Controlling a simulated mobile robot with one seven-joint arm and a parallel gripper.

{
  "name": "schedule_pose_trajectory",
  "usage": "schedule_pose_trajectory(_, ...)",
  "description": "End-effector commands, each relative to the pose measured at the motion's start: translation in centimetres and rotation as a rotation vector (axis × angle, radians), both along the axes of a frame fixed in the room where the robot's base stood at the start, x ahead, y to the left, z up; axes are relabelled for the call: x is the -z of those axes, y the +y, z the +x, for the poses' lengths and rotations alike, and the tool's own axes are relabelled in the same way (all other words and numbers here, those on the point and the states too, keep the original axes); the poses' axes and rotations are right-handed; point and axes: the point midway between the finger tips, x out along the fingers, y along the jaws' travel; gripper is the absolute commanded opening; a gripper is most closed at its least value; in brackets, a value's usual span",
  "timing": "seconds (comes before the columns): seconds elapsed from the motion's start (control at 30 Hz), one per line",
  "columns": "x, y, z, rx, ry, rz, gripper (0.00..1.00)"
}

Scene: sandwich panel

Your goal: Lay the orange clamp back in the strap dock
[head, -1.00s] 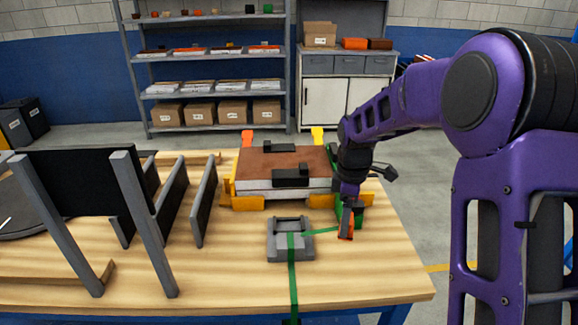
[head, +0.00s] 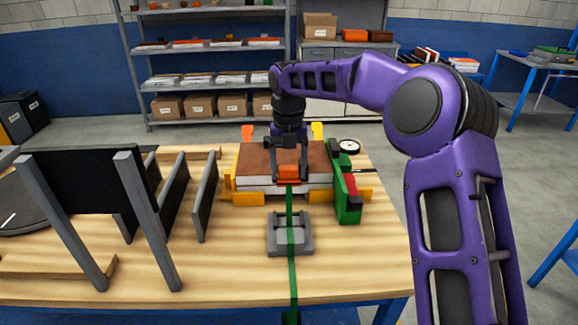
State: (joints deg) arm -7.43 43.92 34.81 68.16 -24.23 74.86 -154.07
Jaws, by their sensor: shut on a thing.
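The orange clamp (head: 289,173) is between the fingers of my gripper (head: 289,172), which is shut on it. It is in front of the layered panel (head: 252,160), at about the height of its top. A green strap (head: 291,235) runs from the clamp down over a grey block with raised sides (head: 275,238) and off the table's front edge. This grey block looks like the strap dock, though I cannot be sure. It stands nearer than the clamp and apart from it. The gripper hides part of the panel.
Yellow corner blocks (head: 248,198) edge the panel. A green and red fixture (head: 347,190) stands to its right, with a round dial (head: 348,146) behind. A rack of dark upright plates (head: 204,202) fills the left. The table's front right (head: 365,265) is clear.

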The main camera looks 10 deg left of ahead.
Motion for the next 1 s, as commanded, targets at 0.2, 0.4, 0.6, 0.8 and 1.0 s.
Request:
schedule_pose_trajectory(0.2,2.5,-0.1,-0.1,0.002,0.003,-0.002,0.16)
schedule_pose_trajectory(0.4,4.9,-0.1,-0.1,0.003,0.002,-0.001,0.16)
schedule_pose_trajectory(0.6,7.3,-0.1,-0.1,0.004,0.002,-0.001,0.16)
schedule_pose_trajectory(0.8,10.0,0.0,-0.1,0.003,0.002,-0.001,0.16)
schedule_pose_trajectory(1.0,12.1,-0.1,0.0,0.003,0.001,0.000,0.16)
